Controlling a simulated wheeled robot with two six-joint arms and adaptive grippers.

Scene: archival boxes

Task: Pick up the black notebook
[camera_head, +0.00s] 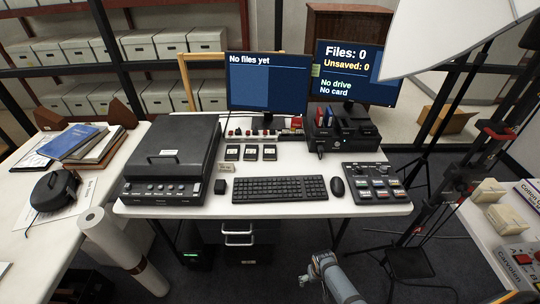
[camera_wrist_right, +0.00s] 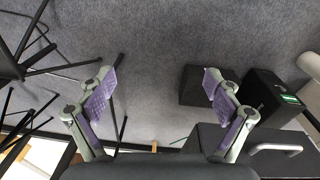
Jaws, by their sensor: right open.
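I cannot pick out a black notebook for certain in either view. On the left table in the head view, a blue book (camera_head: 72,141) lies on a stack with tan-edged books (camera_head: 104,146). A rounded black case (camera_head: 54,190) lies in front of them; it does not look like a notebook. My right gripper (camera_head: 318,268) is low in front of the desk, over the floor and far from the left table. In the right wrist view, its two purple-padded fingers (camera_wrist_right: 162,92) are spread wide with nothing between them. My left gripper is not in view.
The white desk (camera_head: 225,208) holds a large black scanner (camera_head: 172,150), keyboard (camera_head: 280,189), mouse (camera_head: 337,186), button panel (camera_head: 374,187) and monitors. A paper roll (camera_head: 122,250) stands between the tables. A tripod stand (camera_head: 408,262) is at right. Dark floor is open before the desk.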

